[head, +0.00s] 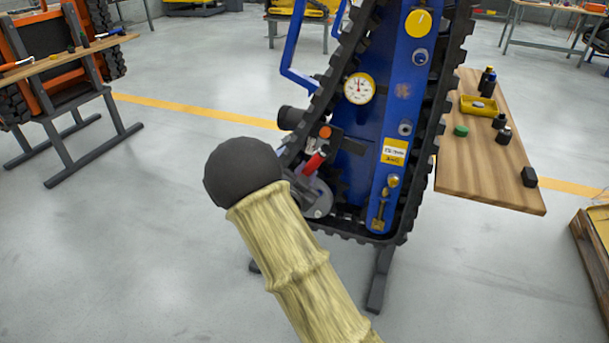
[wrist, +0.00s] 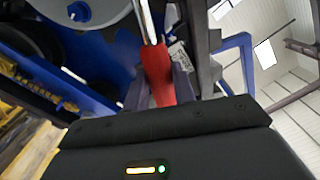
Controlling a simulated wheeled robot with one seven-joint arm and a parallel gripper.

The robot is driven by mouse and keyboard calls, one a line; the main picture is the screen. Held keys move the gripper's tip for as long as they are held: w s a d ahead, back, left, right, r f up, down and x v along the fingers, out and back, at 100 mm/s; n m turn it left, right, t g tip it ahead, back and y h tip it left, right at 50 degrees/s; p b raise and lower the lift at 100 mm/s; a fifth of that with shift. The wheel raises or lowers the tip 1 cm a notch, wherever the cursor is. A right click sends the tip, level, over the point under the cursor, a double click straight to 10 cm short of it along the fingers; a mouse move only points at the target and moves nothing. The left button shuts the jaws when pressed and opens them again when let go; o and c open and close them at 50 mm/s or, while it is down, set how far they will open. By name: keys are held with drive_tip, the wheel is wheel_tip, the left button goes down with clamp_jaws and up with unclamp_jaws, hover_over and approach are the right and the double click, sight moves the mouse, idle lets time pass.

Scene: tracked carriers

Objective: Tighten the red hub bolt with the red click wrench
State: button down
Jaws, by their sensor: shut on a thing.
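The red click wrench (head: 315,162) shows as a short red handle beside the lower left part of the blue tracked carrier (head: 375,150). In the wrist view the red handle (wrist: 158,72) sits between the fingers of my gripper (wrist: 165,85), which is shut on it. The wrench's bright metal shaft runs up from the handle toward a round grey wheel or hub part (wrist: 95,10). The grey hub plate (head: 318,198) shows partly behind my arm in the head view. I cannot make out the red hub bolt, nor whether the wrench head is seated on it.
A black track wraps the carrier closely around the work area. A pressure gauge (head: 359,88) and brass fittings are on its blue side. A wooden bench (head: 480,185) with small containers stands at right. An orange carrier stands at far left.

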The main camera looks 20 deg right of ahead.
drive_tip(key=shift+s+d+f+m+b, duration=0.2)
drive_tip(key=shift+d+m+b, duration=0.1)
drive_tip(key=shift+b, duration=0.15)
drive_tip(key=shift+a+r, duration=0.1)
drive_tip(key=shift+s+d+f+m+b, duration=0.3)
drive_tip(key=shift+d+f+m+b, duration=0.25)
drive_tip(key=shift+b, duration=0.65)
drive_tip(key=shift+s+d+f+m+b, duration=0.2)
drive_tip(key=shift+f+m+b, duration=0.2)
drive_tip(key=shift+b, duration=0.6)
drive_tip(key=shift+s+d+r+m, duration=0.1)
drive_tip(key=shift+m, duration=0.15)
drive_tip(key=shift+b, duration=0.45)
drive_tip(key=shift+s+d+f+m+b, duration=0.2)
drive_tip(key=shift+f+m+b, duration=0.15)
drive_tip(key=shift+b, duration=0.25)
